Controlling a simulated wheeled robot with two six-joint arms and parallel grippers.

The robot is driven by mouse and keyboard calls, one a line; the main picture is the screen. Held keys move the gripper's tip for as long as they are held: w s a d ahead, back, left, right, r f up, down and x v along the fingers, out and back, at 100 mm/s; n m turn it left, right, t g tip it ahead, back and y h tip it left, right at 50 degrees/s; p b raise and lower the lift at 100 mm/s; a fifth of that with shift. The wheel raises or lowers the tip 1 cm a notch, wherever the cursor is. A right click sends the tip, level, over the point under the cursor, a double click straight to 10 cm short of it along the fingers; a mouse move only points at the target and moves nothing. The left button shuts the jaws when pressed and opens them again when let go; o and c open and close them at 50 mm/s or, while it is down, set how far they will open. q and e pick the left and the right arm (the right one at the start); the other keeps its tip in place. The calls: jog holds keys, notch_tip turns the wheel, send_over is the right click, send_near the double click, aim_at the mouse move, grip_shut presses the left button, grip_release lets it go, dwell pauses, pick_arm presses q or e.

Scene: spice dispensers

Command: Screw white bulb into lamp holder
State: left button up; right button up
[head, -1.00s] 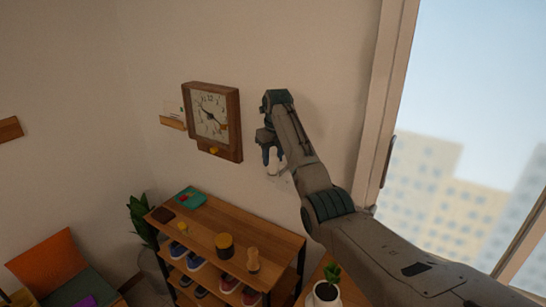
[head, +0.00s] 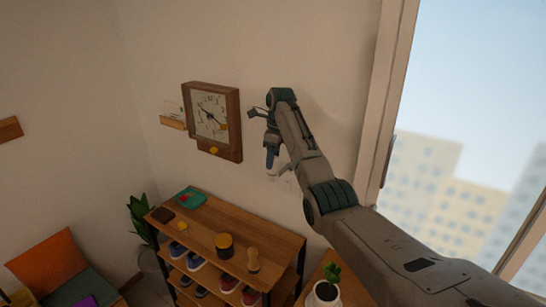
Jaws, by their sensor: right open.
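My right arm reaches in from the right, and my right gripper (head: 262,136) is in front of the wall, just right of the wooden wall clock. Its fingers are spread apart, one out to the left and one pointing down. A small whitish thing (head: 284,168) shows beside the lower finger, partly hidden by my arm. It may be the white bulb or part of the lamp holder; it is too small to tell which, or how they sit together. My left gripper is not in view.
The wall clock (head: 212,120) hangs close left of the gripper. Below stands a wooden shoe rack (head: 204,236) with a dark jar (head: 224,246) and a wooden shaker (head: 253,260) on top. A potted plant (head: 326,292) is at the bottom. The window is at right.

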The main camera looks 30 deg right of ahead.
jog(key=n, duration=0.5)
jog(key=shift+g, duration=0.3)
jog(key=n, duration=0.4)
jog(key=shift+w, duration=0.1)
jog(key=n+g, duration=0.1)
jog(key=n, duration=0.4)
jog(key=shift+n, duration=0.3)
jog(key=n, duration=0.4)
jog(key=shift+n+g, duration=0.3)
jog(key=c, duration=0.9)
